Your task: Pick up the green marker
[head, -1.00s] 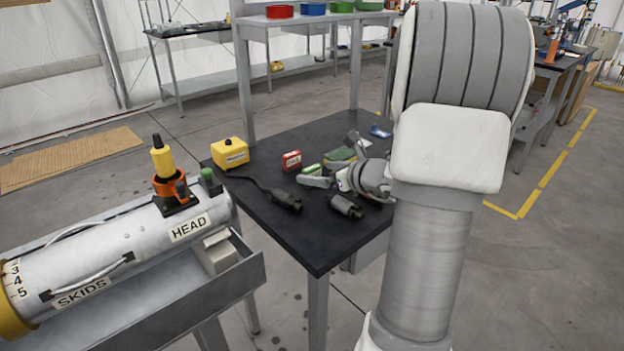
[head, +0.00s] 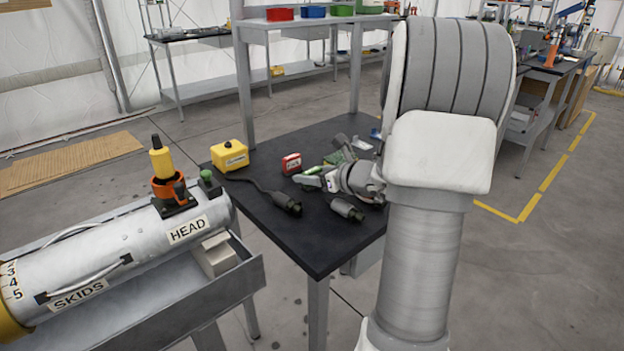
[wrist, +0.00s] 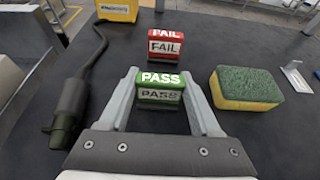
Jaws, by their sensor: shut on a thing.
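The green marker is a small green block with a white label reading PASS (wrist: 160,88). It sits between my gripper's two pale fingers (wrist: 160,95) in the wrist view, and my gripper is shut on it. In the head view the green marker (head: 313,170) shows partly beside my gripper (head: 322,178) over the dark table. Whether its underside touches the table is hard to tell. A red block labelled FAIL (wrist: 165,45) stands just beyond it, apart from the fingers.
A green and yellow sponge (wrist: 245,88) lies to the right of the gripper. A dark cable with a connector (wrist: 68,110) lies to the left. A yellow box (head: 230,155) stands at the table's far left corner. The dark tabletop (head: 315,245) is clear toward the front.

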